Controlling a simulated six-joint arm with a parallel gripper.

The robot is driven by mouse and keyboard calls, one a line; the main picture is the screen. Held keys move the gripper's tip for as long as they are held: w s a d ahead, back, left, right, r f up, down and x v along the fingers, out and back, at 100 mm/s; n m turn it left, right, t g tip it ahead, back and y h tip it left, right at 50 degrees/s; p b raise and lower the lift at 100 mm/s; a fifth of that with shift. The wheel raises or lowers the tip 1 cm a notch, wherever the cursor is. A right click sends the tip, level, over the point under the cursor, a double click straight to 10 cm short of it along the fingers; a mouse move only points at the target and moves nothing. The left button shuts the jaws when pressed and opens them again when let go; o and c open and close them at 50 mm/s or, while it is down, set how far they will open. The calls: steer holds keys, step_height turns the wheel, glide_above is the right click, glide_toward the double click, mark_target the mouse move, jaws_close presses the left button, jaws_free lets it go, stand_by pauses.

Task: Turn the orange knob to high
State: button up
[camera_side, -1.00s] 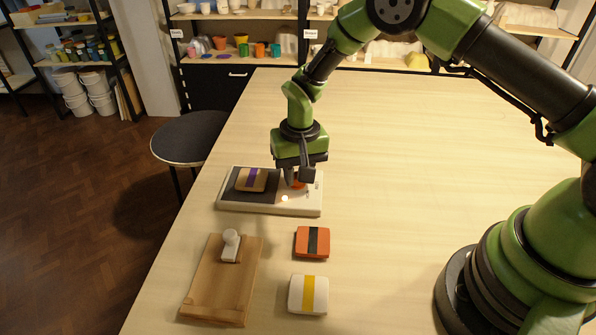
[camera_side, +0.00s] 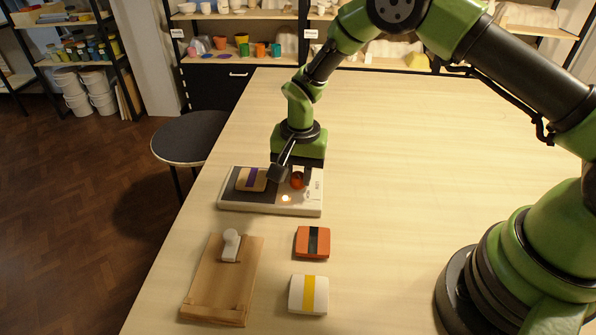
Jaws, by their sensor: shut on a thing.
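The orange knob (camera_side: 297,180) is on the right part of a white panel device (camera_side: 250,208) on the table. My gripper (camera_side: 289,176) points down at the knob and is shut on it; one dark finger shows at the knob's left, and the other is mostly hidden. A small light (camera_side: 286,198) on the panel in front of the knob glows warm orange. Small marks (camera_side: 316,188) sit to the right of the knob, too small to read. A tan block with a purple stripe (camera_side: 252,179) lies on the panel's dark left part.
A wooden board with a white knobbed piece (camera_side: 231,245) lies in front of the panel. An orange block with a black stripe (camera_side: 313,242) and a white block with a yellow stripe (camera_side: 308,294) lie to its right. A stool (camera_side: 188,136) stands left.

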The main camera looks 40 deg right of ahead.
steer(key=o, duration=0.9)
steer(key=shift+r, duration=0.15)
step_height(320, 180, up, 10)
steer(key=shift+s+d+f, duration=0.1)
steer(key=shift+s+d, duration=0.05)
step_height(320, 180, up, 9)
steer(key=n+t, duration=0.1)
steer(key=t, duration=0.1)
glide_above(300, 176)
steer(key=s+d, duration=0.2)
steer(key=s, duration=0.2)
steer(key=s+r+n+t, duration=0.1)
steer(key=s+r, duration=0.2)
steer(key=s, duration=0.3)
steer(key=s+d+r+n+t+y, duration=0.1)
steer(key=s+r+n+t, duration=0.1)
steer(key=s, duration=0.4)
steer(key=s+r+n+t, duration=0.1)
steer(key=s+r, duration=0.3)
steer(key=s, duration=0.3)
steer(key=shift+s+d+r+n+t+y, duration=0.1)
steer(key=shift+d+r+n+t+y, duration=0.05)
steer(key=shift+d+n+t+y, duration=0.25)
